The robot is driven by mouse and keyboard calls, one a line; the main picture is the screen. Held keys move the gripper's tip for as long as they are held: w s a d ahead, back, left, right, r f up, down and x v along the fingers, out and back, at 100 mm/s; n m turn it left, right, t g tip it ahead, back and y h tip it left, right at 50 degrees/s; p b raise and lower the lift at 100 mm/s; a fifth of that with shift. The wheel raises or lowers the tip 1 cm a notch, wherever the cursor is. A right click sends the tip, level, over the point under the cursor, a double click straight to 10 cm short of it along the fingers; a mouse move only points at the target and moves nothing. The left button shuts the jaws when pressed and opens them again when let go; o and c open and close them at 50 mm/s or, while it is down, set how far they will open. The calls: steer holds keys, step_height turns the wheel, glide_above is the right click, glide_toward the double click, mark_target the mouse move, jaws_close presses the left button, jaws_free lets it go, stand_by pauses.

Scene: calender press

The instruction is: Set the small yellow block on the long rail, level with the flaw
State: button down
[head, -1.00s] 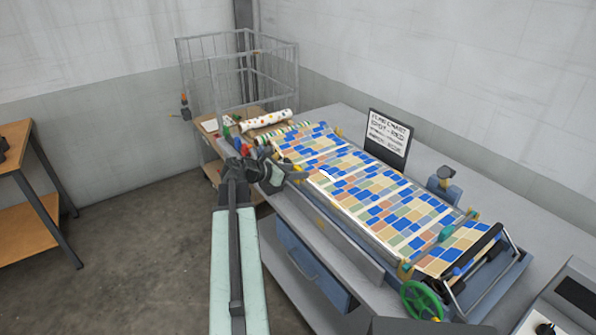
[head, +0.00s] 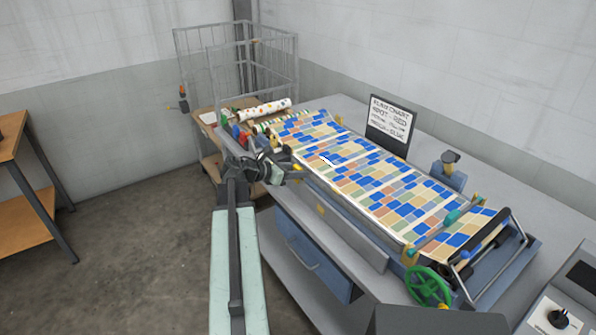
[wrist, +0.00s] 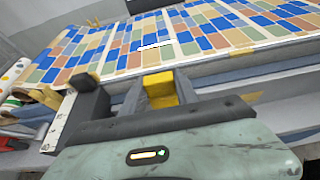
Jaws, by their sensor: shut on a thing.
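The small yellow block (wrist: 158,88) is between the fingers of my gripper (wrist: 155,97) in the wrist view. My gripper is shut on it and also shows in the head view (head: 287,170), at the near long side of the press. The flaw (wrist: 155,46) is a short white streak on the patchwork sheet; it also shows in the head view (head: 327,160). In the wrist view it lies beyond the block, almost straight ahead. The long rail (wrist: 240,68) runs along the sheet's near edge, and the block overlaps it in the picture. Contact between them cannot be told.
The patchwork sheet (head: 385,190) covers the sloping press bed. A green handwheel (head: 428,286) and roller frame (head: 490,250) stand at the near right end. A sign (head: 390,120) stands behind. A wire cage cart (head: 235,75) is at the far left. Open floor lies left.

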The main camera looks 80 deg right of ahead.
steer(key=shift+f+b, duration=0.55)
steer(key=c, duration=0.9)
jaws_free()
steer(key=shift+o, duration=0.2)
steer(key=shift+r, duration=0.1)
steer(key=p+v, duration=0.3)
steer(key=v, duration=0.5)
